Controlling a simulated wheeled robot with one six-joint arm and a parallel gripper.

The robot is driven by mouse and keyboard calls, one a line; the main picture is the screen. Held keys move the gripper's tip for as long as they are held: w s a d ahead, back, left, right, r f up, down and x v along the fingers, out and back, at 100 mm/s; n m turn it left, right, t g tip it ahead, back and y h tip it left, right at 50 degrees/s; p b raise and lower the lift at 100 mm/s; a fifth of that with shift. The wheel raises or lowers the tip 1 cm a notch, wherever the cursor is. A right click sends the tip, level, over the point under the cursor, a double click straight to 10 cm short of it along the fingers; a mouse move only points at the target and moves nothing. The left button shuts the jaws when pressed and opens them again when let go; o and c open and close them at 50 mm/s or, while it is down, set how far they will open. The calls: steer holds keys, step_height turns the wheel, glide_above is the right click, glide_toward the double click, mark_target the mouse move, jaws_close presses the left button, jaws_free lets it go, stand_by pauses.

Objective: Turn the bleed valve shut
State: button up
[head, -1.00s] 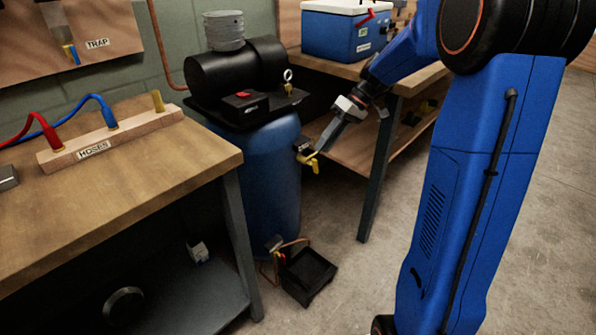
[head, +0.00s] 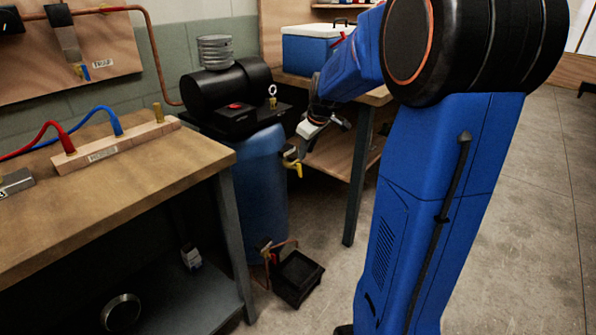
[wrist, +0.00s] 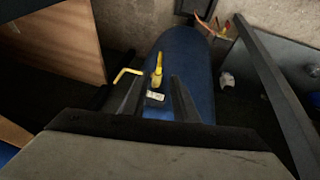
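A yellow-handled valve (head: 295,165) sits on the right side of the blue tank (head: 260,190). Its handle reaches outward and bends down. I cannot read which valve is the bleed valve. My gripper (head: 315,128) is above and right of the yellow handle, apart from it. In the wrist view my gripper (wrist: 157,92) is open, its fingers spread with nothing held.
A second, red-handled valve (head: 271,257) with copper tube is low on the tank, beside a black tray (head: 298,278). The workbench (head: 110,190) stands left; another bench with a blue cooler (head: 310,52) is behind my arm. Open floor (head: 535,220) lies right.

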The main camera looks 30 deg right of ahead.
mark_target(301, 166)
steer(key=x, duration=1.2)
steer(key=shift+f, duration=0.1)
steer(key=shift+c, duration=0.4)
jaws_close()
